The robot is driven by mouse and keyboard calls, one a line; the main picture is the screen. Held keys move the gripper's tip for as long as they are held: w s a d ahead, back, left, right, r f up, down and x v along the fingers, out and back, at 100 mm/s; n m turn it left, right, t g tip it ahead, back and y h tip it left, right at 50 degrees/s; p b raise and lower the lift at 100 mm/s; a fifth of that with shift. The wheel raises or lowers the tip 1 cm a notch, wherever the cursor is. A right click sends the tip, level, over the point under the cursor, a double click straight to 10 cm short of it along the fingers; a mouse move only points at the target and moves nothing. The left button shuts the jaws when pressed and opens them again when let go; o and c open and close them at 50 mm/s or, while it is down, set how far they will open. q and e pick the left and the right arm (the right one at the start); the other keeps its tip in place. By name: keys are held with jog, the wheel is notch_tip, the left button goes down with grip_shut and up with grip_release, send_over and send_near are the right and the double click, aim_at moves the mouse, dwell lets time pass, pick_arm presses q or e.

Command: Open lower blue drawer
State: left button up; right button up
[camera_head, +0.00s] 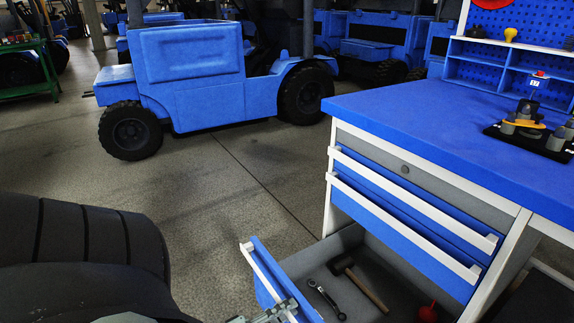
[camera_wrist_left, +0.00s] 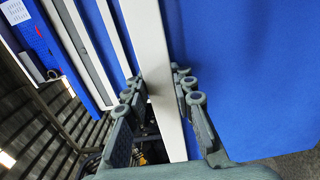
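The lower blue drawer (camera_head: 273,280) is pulled well out of the workbench cabinet, and its grey inside shows. A wrench (camera_head: 326,300), a hammer (camera_head: 360,284) and a red-ended tool (camera_head: 428,313) lie in it. My left gripper (camera_head: 272,314) is at the drawer's front, at the bottom edge of the head view, partly cut off. In the left wrist view, the fingers of my left gripper (camera_wrist_left: 158,88) lie close on both sides of a white handle bar (camera_wrist_left: 151,55) in front of a blue panel (camera_wrist_left: 235,75). My right gripper is out of view.
Two upper blue drawers (camera_head: 400,220) with white handles are shut. The blue bench top (camera_head: 430,112) carries a black fixture board (camera_head: 530,140) at the right. Blue vehicles (camera_head: 200,75) stand behind. Bare floor (camera_head: 215,190) lies left of the cabinet.

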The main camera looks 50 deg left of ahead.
pick_arm(q)
jog(key=o, duration=0.5)
jog(key=s, duration=0.8)
jog(key=s+a, duration=0.1)
jog(key=s, duration=0.3)
